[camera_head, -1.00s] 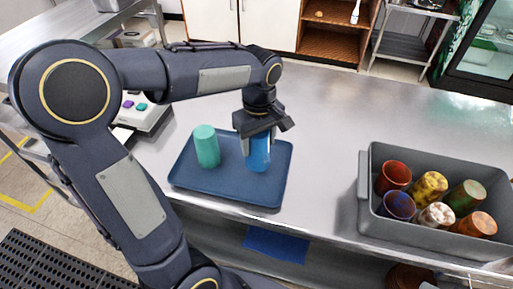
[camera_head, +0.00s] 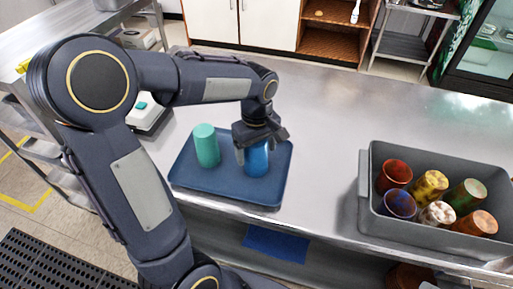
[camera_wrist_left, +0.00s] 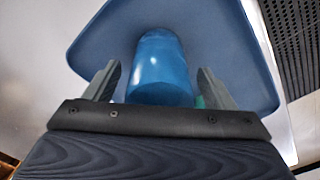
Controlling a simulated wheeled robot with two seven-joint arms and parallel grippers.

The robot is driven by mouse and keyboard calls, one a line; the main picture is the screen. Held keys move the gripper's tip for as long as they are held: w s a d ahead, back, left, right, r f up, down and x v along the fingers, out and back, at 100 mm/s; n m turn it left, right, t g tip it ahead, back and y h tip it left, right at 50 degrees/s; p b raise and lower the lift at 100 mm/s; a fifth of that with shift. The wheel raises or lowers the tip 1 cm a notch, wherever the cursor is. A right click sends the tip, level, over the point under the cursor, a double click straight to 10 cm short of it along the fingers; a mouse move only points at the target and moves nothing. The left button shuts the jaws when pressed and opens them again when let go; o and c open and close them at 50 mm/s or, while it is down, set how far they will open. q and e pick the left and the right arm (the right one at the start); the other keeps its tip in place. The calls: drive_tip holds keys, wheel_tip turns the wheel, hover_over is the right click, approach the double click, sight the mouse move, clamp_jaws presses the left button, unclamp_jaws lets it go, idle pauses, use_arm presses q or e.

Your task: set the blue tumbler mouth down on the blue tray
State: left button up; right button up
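The blue tumbler (camera_head: 257,160) stands upright on the blue tray (camera_head: 225,190), right of the teal tumbler (camera_head: 206,146). It also shows in the wrist view (camera_wrist_left: 161,72), with a smooth closed end toward the camera, so it appears mouth down. Its lower rim is not clearly seen. My left gripper (camera_head: 256,156) is above the tumbler, pointing down. In the wrist view its two fingers (camera_wrist_left: 160,85) are spread on either side of the tumbler with gaps, so it is open. The tray also fills much of the wrist view (camera_wrist_left: 225,45). My right gripper is out of view.
A grey bin (camera_head: 368,190) with several coloured tumblers stands at the right of the steel counter (camera_head: 330,115). A white device with a teal button (camera_head: 152,118) is behind my left arm. The counter between tray and bin is clear.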

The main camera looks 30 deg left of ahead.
use_arm(q)
wheel_tip(320, 180, up, 12)
drive_tip(key=shift+r+p, duration=0.1)
drive_tip(key=shift+p, duration=0.4)
drive_tip(key=s+d+f+m+t+h, duration=0.2)
drive_tip(key=s+m, duration=0.3)
drive_tip(key=s, duration=0.3)
drive_tip(key=s+d+f+m+t+h, duration=0.1)
drive_tip(key=s+d+f+m+t, duration=0.1)
drive_tip(key=s, duration=0.7)
wheel_tip(320, 180, down, 2)
drive_tip(key=m+t, duration=0.1)
drive_tip(key=m, duration=0.2)
drive_tip(key=shift+m+t+h, duration=0.3)
drive_tip(key=shift+h, duration=0.1)
drive_tip(key=shift+f, duration=0.1)
drive_tip(key=shift+c, duration=0.3)
